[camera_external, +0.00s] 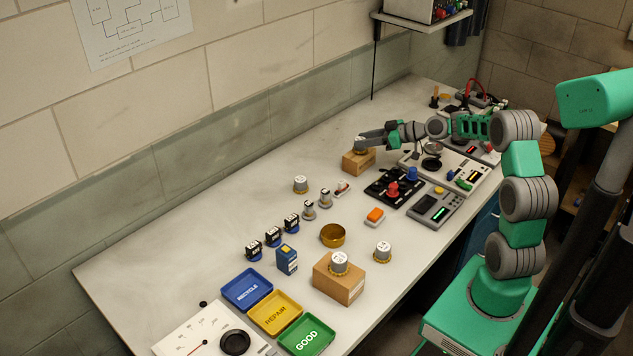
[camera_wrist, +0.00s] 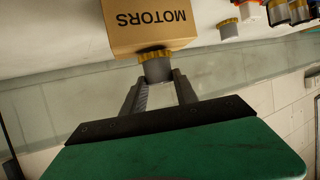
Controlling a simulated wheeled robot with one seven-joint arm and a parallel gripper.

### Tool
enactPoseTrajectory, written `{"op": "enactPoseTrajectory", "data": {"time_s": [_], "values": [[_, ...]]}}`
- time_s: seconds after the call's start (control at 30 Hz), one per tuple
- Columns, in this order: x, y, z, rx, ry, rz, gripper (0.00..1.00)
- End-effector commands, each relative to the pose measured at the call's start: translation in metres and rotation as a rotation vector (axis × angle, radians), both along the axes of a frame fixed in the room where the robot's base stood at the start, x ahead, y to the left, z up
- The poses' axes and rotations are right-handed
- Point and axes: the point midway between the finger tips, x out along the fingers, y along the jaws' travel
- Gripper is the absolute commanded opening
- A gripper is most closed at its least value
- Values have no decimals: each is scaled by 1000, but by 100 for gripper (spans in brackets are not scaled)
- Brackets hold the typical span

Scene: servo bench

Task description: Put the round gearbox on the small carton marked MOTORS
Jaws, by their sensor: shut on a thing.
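The small carton marked MOTORS (camera_external: 357,164) stands at the back of the bench, and its label shows upside down in the wrist view (camera_wrist: 150,22). The round gearbox (camera_wrist: 157,68), a grey cylinder with a gold flange, is at the carton's top face, flange against or very close to it. In the external view the gearbox (camera_external: 360,150) is partly hidden by my gripper (camera_external: 362,141). My gripper's two fingers (camera_wrist: 158,82) are on either side of the grey body, shut on it. Whether the carton bears its weight I cannot tell.
Another carton (camera_external: 333,287) at the front bears a similar gearbox (camera_external: 339,260); others (camera_external: 383,251) (camera_external: 300,184) stand on the bench. A black panel with red and blue knobs (camera_external: 393,189) is right of the MOTORS carton. Bare bench lies to its left.

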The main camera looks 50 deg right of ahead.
Motion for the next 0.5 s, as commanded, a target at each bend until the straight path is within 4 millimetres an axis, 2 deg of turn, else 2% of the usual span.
{"op": "enactPoseTrajectory", "data": {"time_s": [0.37,0.4,0.5], "values": [[0,0,-9,-2,-4,0,0],[0,0,-9,-2,-3,0,36],[0,0,-7,-1,-3,0,44]]}}
